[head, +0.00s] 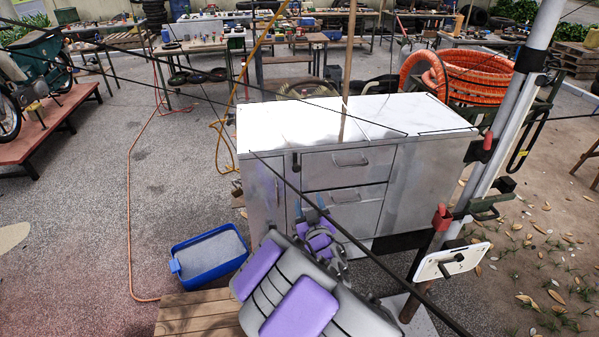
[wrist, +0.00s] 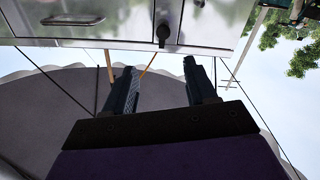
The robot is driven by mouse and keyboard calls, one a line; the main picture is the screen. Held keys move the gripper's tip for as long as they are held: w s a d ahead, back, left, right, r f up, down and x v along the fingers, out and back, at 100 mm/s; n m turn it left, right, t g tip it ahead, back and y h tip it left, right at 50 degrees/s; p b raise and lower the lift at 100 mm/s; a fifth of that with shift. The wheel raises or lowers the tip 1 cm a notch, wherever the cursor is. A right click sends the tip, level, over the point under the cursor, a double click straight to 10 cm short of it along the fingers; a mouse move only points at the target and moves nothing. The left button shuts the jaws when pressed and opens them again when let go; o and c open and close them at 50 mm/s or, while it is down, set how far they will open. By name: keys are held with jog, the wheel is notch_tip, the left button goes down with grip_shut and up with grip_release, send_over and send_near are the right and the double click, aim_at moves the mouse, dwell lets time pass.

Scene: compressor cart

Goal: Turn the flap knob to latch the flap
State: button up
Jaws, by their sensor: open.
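A black knob (head: 296,163) sits on the front of the white-topped metal cabinet (head: 350,122), at the upper left between a plain panel (head: 264,192) and the drawers. In the wrist view the picture is upside down, and the knob (wrist: 163,32) shows at the top with its dark narrow part upright. My gripper (head: 312,207) is in front of the cabinet, below the knob. In the wrist view its two dark fingers (wrist: 160,72) are spread, with nothing between them, apart from the knob. I cannot tell the panel's exact latch state.
A white plate (head: 452,261) with a dark handle is on the pole at right. Drawers with handles (head: 350,160) are right of the knob. A blue tub (head: 209,280) stands on the ground at left. Thin dark lines cross the view. Gravel left of the cabinet is mostly open.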

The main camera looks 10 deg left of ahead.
aim_at(296, 170)
jog(key=x, duration=0.4)
jog(key=b+x, duration=0.1)
jog(key=x, duration=0.4)
jog(key=a+b+x, duration=0.1)
jog(key=x, duration=0.4)
jog(key=shift+w+f, duration=0.1)
jog(key=shift+f, duration=0.15)
jog(key=shift+b+x, duration=0.35)
jog(key=shift+x, duration=0.5)
jog(key=shift+d+r, duration=0.1)
jog(key=shift+r, duration=0.05)
jog(key=shift+c, duration=0.2)
grip_shut()
